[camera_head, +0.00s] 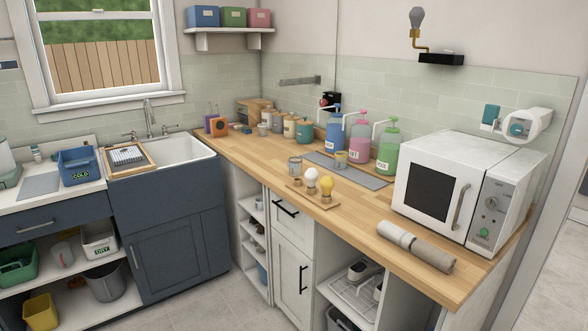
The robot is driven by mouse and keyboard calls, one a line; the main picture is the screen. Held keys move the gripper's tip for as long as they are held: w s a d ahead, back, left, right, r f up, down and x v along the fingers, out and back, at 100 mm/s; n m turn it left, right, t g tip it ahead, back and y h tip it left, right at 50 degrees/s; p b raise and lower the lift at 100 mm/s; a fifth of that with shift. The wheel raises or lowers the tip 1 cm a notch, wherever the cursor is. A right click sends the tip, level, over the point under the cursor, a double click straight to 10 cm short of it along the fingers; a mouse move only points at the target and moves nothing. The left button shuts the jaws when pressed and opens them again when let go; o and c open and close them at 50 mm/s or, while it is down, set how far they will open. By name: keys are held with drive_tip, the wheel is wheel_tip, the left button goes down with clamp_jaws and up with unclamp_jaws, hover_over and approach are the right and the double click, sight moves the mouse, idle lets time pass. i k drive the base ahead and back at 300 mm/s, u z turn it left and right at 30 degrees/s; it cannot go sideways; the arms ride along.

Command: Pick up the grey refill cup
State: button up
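What is inside the grey cup is too small to tell. My gripper is not in view.
The wooden counter (372,211) has a bulb board (313,196) in front of the grey cup. Blue, pink and green pump bottles (387,147) stand behind the mat (361,175). A microwave (430,187) and a rolled towel (417,246) are at right. Several jars (290,126) stand behind.

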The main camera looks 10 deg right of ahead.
sight(295, 163)
drive_tip(key=u, duration=0.45)
drive_tip(key=i, duration=1.55)
drive_tip(key=u, duration=1.1)
